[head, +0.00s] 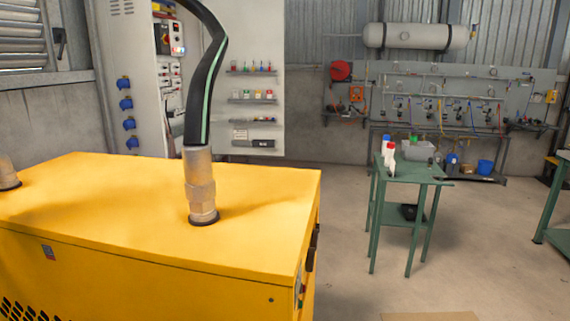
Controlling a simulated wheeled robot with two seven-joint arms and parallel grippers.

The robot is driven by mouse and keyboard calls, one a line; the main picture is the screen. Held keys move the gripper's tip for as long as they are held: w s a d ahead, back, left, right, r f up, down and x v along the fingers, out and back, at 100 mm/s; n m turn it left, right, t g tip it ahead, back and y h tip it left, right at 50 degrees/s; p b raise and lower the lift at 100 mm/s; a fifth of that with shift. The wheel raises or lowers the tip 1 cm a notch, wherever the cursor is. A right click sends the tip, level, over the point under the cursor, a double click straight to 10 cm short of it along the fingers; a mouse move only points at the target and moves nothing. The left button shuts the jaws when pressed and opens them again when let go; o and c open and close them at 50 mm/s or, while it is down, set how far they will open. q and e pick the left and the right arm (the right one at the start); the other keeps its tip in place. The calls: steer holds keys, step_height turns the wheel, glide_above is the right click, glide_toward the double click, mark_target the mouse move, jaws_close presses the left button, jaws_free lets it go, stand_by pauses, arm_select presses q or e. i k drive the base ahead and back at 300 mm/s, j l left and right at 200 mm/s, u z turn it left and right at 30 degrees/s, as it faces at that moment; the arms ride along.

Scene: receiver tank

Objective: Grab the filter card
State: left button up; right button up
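I cannot make out a filter card in the head view. Small white labels or cards (240,134) stand on the lowest shelf of the grey panel, too small to read. A green table (408,167) at right holds a red-and-white bottle (390,155), a blue-capped bottle, a grey bin (420,150) and other small items. Neither of my grippers is in view.
A large yellow machine (130,205) with a black hose (203,80) fills the left foreground. An open grey cabinet (128,60) stands behind it. A pipework board (430,95) and a tank (415,36) are at the back. Floor right of the machine is mostly clear.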

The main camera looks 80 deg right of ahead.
mark_target(391, 173)
steer(key=z, duration=3.5)
